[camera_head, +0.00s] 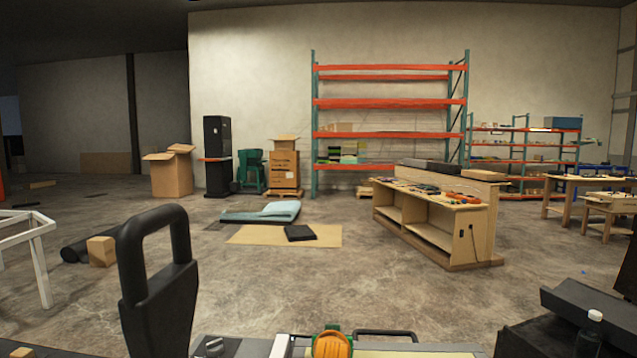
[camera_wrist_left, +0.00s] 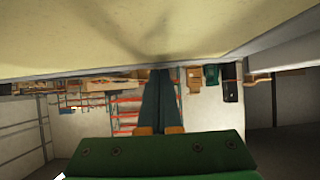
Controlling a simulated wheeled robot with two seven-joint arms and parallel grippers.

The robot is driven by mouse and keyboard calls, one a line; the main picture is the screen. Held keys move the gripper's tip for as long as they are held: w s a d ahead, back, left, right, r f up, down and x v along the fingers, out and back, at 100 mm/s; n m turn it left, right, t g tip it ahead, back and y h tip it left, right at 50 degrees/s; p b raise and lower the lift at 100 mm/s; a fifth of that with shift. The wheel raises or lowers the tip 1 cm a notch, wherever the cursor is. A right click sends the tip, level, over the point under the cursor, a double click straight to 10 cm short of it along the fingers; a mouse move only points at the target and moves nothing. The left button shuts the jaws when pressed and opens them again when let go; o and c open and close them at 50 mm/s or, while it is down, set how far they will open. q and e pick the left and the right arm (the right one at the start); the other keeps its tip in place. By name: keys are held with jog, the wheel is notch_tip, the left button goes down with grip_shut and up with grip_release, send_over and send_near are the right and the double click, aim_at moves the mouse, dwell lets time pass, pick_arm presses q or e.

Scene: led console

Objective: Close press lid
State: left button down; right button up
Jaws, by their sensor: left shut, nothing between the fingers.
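No part is plain to me as the press lid. A pale yellow surface (camera_wrist_left: 100,30) with a grey edge (camera_wrist_left: 215,55) fills the top of the left wrist view, close to my left gripper (camera_wrist_left: 160,72). The gripper's two dark fingers lie together, shut and empty, beyond its green body. I cannot tell if they touch the surface. In the head view, a pale yellow strip (camera_head: 410,354) and a thin black bar handle (camera_head: 388,333) show at the bottom edge. An orange and green part (camera_head: 332,345) beside them may be mine. My right gripper is not in view.
A large black looped part (camera_head: 160,295) stands upright at the front left. A dark block (camera_head: 590,308) and a white-capped bottle (camera_head: 590,330) are at the front right. A wooden workbench (camera_head: 465,235) stands farther back. Open concrete floor lies between.

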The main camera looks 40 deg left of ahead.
pick_arm(q)
jog(key=shift+s+d+f, duration=0.1)
jog(key=shift+s+f, duration=0.05)
jog(key=shift+f, duration=0.25)
jog(key=shift+s+d+f, duration=0.1)
jog(key=shift+d+f, duration=0.05)
jog(key=v, duration=0.3)
jog(key=r+v, duration=0.1)
jog(key=v, duration=0.3)
dwell(0.3)
